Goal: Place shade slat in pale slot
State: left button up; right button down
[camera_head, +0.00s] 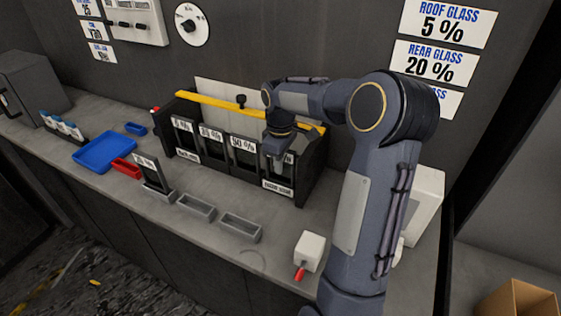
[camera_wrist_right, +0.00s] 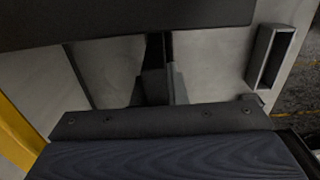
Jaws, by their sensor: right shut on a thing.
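The black slat rack (camera_head: 225,160) stands against the wall, with a row of slots labelled with percentages. My right gripper (camera_head: 277,148) is at the rightmost slot, in front of its opening and partly covering its label. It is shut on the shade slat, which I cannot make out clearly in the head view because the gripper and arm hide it. In the right wrist view the fingers (camera_wrist_right: 158,75) show dark in the middle, and a dark panel crosses the top; I cannot tell how deep the slat sits. My left gripper is not in view.
A dark labelled slat (camera_head: 150,172) stands upright in a grey holder at the counter's front. Two empty grey trays (camera_head: 196,206) (camera_head: 240,227) lie beside it. A blue tray (camera_head: 104,152) is at left. A white block with a red tip (camera_head: 309,250) is at right.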

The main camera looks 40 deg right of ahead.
jog(key=c, duration=1.9)
grip_release()
jog(key=shift+f, duration=0.15)
jog(key=o, duration=0.4)
jog(key=shift+o, duration=0.2)
